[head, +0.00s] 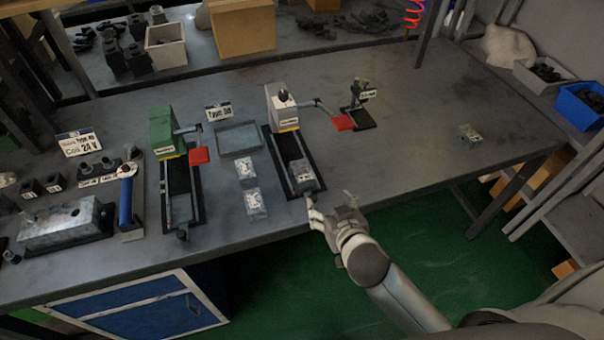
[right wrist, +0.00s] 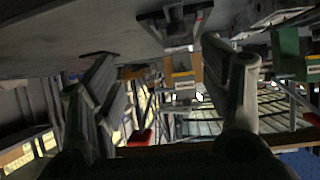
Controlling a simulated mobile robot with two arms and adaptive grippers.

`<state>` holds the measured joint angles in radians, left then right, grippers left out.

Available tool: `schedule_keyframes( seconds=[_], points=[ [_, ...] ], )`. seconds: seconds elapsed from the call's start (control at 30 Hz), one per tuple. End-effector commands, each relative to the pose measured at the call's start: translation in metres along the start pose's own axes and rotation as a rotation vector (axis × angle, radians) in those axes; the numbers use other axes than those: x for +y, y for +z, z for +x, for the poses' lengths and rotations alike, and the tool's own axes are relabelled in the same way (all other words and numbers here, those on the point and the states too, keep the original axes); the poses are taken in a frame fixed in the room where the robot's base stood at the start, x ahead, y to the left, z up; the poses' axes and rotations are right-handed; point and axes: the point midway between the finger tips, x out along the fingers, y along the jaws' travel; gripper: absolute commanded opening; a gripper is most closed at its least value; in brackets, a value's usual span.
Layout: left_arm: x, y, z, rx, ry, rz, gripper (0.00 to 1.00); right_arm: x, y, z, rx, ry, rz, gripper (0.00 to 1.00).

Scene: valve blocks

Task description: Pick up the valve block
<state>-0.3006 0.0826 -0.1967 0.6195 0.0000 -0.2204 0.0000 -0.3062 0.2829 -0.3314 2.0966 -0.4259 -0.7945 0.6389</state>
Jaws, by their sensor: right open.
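Several small silver valve blocks with white printed faces are in the head view. One valve block (head: 303,176) sits at the front end of the dark rail fixture (head: 283,147) under the white press. Two more, a rear one (head: 246,169) and a front one (head: 255,202), lie left of that fixture. Another (head: 470,133) lies alone at the right of the table. My right gripper (head: 330,202) is open and empty at the table's front edge, just in front of the fixture block. In the right wrist view, its spread fingers (right wrist: 158,65) have nothing between them. My left gripper is out of view.
The grey table (head: 420,115) has free room at right. The white press (head: 285,107) has a red-ended lever (head: 342,123).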

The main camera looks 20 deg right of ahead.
Motion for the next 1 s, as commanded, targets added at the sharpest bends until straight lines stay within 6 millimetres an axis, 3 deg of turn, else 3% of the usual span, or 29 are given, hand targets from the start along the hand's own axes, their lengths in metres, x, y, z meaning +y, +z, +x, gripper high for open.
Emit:
schedule_keyframes(
  seconds=[0.1, 0.33, 0.53, 0.83, 1.0],
  points=[
    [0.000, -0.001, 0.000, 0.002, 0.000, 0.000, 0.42, -0.010, -0.016, 0.012, 0.087, -0.040, 0.000, 0.70],
    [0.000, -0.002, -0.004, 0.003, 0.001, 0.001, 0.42, -0.018, -0.026, 0.035, 0.129, -0.066, 0.003, 0.70],
    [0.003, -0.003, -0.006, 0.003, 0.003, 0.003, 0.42, -0.020, -0.028, 0.062, 0.126, -0.065, 0.004, 0.70],
    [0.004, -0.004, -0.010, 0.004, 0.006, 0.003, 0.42, -0.021, -0.028, 0.080, 0.125, -0.064, 0.004, 0.70],
    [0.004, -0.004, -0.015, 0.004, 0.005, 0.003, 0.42, -0.024, -0.027, 0.100, 0.125, -0.064, 0.002, 0.70]
  ],
)
